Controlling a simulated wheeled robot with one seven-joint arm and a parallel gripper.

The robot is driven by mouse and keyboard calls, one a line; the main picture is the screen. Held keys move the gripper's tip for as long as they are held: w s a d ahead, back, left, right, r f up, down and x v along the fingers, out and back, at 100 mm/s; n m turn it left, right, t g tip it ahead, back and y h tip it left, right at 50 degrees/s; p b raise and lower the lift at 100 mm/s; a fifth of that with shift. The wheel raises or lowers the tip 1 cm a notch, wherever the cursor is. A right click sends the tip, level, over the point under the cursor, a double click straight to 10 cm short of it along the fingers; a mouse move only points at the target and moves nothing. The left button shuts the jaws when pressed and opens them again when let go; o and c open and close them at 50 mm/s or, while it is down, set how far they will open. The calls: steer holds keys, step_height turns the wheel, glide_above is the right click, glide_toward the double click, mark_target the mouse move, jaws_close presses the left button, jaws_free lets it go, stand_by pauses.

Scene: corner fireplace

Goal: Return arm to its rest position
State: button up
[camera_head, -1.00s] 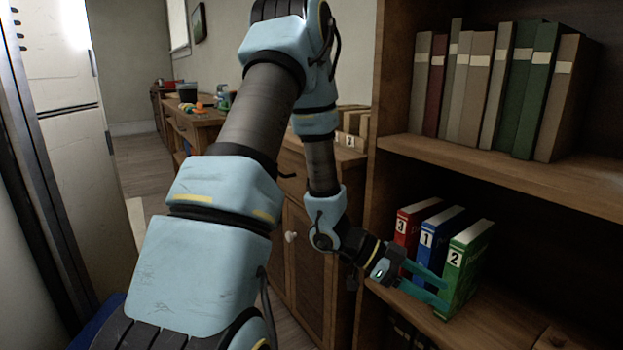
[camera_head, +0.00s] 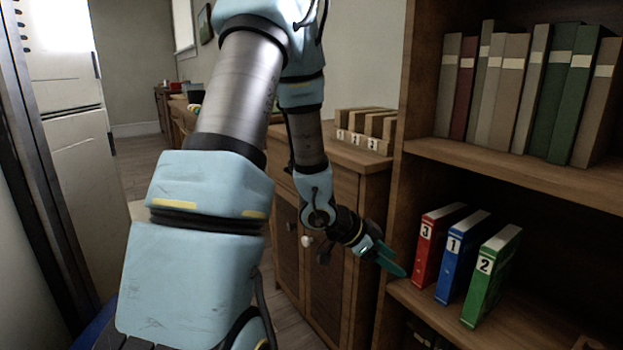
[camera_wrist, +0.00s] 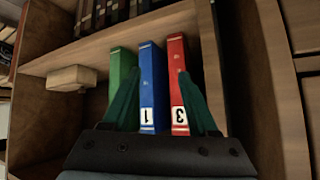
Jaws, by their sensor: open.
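My gripper (camera_head: 391,263) is open and empty in the head view, just left of the lower bookshelf compartment. Its teal fingers also show in the wrist view (camera_wrist: 158,98), spread apart. Three binders stand upright on the lower shelf to its right: a red one marked 3 (camera_head: 431,246), a blue one marked 1 (camera_head: 460,258) and a green one marked 2 (camera_head: 490,277). In the wrist view the green binder (camera_wrist: 121,68), blue binder (camera_wrist: 153,82) and red binder (camera_wrist: 180,72) stand beyond the fingers, the fingers hiding parts of the green and red ones.
The bookshelf's side panel (camera_head: 408,100) stands close to my gripper. A wooden cabinet (camera_head: 336,200) with numbered wooden blocks (camera_head: 362,128) on top is behind my forearm. Several books (camera_head: 508,90) fill the upper shelf. Floor (camera_head: 142,175) shows at the left.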

steer(key=w+a+r+n+t+y, duration=0.2)
steer(key=a+n+y, duration=0.15)
steer(key=a, duration=0.45)
steer(key=w+a+r+n+t+y, duration=0.1)
steer(key=w+a+n+y, duration=0.2)
steer(key=a, duration=0.5)
steer(key=s+a+r+n+g+y, duration=0.3)
steer(key=s+a+n, duration=0.5)
steer(key=s+n, duration=0.3)
step_height(320, 180, up, 29)
steer(key=s+m+p, duration=0.1)
steer(key=p, duration=2.7)
steer(key=shift+p, duration=0.35)
steer(key=shift+m, duration=0.25)
